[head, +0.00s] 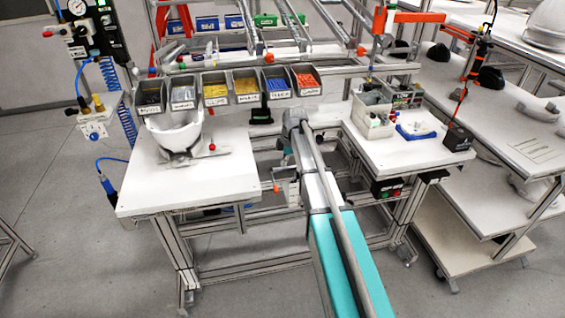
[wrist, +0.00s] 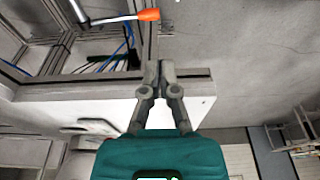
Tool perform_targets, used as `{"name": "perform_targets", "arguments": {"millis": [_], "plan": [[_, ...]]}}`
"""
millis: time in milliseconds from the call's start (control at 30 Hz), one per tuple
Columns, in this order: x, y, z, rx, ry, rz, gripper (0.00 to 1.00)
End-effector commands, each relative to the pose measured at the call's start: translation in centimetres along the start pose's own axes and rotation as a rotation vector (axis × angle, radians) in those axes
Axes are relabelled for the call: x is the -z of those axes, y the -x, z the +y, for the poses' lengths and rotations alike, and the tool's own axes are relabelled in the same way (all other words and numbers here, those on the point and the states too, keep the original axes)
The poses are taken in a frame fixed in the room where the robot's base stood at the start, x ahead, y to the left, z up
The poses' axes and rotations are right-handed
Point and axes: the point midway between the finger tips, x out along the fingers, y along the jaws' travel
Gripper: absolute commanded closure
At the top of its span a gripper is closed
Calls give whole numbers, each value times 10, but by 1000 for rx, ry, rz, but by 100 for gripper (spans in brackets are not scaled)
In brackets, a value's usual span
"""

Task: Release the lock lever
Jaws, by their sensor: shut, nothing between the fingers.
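A lever with a grey metal rod and an orange grip (wrist: 149,14) shows at the top of the wrist view. A small orange tip (head: 276,187) shows below the gap between the tables in the head view; I cannot tell for sure that it is the same lever. My gripper (wrist: 154,66) is shut and empty, its fingertips close together, apart from the orange grip and below it in the wrist view. In the head view my arm mostly hides the gripper.
A white table edge (wrist: 195,88) lies behind my fingers. In the head view a white helmet shell (head: 176,132) sits in a fixture with a red-knobbed lever (head: 212,147). Parts bins (head: 215,95) line the back; a grey tray (head: 372,115) stands right.

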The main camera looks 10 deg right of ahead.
Motion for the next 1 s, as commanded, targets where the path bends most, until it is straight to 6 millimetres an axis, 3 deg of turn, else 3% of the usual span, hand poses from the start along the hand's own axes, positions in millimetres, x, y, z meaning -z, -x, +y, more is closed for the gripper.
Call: {"name": "perform_targets", "arguments": {"millis": [200, 600, 767, 933, 1000], "plan": [[0, 10, -1, 0, 1, 0, 100], [2, 10, -1, 1, 3, 0, 98], [2, 10, -4, 1, -9, -2, 68], [5, 9, -20, 1, -82, -11, 37], [8, 9, -32, 1, -139, -18, 37]]}}
